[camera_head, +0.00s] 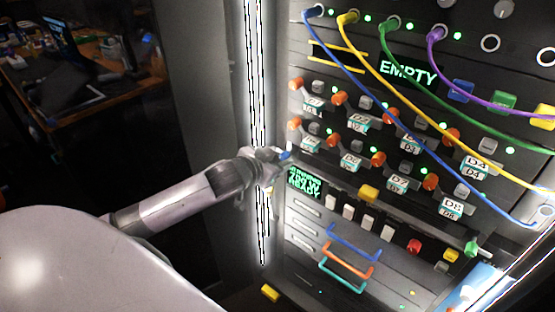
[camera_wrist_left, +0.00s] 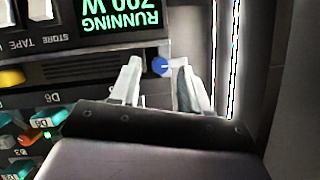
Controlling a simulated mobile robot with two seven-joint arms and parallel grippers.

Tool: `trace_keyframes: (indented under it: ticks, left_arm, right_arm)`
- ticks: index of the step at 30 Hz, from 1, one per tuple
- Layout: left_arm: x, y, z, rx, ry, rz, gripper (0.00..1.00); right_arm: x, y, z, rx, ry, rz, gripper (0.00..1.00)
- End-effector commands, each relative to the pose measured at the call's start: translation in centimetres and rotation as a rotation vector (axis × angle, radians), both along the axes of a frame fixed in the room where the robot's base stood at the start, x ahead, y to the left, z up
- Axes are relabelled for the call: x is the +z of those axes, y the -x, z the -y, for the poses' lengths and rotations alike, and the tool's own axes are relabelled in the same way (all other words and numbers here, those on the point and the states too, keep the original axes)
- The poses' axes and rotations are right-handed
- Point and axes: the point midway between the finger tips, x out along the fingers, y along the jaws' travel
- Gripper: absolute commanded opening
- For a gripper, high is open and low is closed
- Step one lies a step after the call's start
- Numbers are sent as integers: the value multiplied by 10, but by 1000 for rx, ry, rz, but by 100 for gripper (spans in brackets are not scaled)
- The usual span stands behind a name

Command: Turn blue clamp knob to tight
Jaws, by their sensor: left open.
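The blue clamp knob (camera_wrist_left: 159,66) is a small round blue knob on the dark panel edge, with a pale mark or lever pointing right in the left wrist view. In the head view only a bit of the blue knob (camera_head: 285,155) shows beside my fingers. My left gripper (camera_wrist_left: 158,72) is open, with one pale finger on each side of the knob. Gaps show between the knob and the fingers; I cannot tell whether the right finger touches the pale mark. My left gripper (camera_head: 272,157) also shows in the head view, at the panel's left edge. My right gripper is not in view.
A green-lit display (camera_wrist_left: 121,14) sits by the knob, its text upside down in the wrist view. Orange knobs (camera_head: 340,98) and hanging cables (camera_head: 357,84) cover the panel to the right. Coloured handles (camera_head: 345,268) project below. A bright vertical light strip (camera_head: 259,90) runs behind the gripper.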

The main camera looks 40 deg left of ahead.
Motion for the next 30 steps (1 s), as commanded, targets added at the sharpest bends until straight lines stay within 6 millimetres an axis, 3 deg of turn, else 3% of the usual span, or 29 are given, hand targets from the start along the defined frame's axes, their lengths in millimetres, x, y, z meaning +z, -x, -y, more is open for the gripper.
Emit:
trace_keyframes:
  ticks: [10,15,30]
  left_arm:
    - [-1,-3,0,0,0,0,46]
    - [-1,-3,0,0,0,-1,0]
    - [-1,-3,2,0,-97,6,0]
  right_arm:
    - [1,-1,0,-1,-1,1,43]
    - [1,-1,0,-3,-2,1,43]
    - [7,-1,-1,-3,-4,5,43]
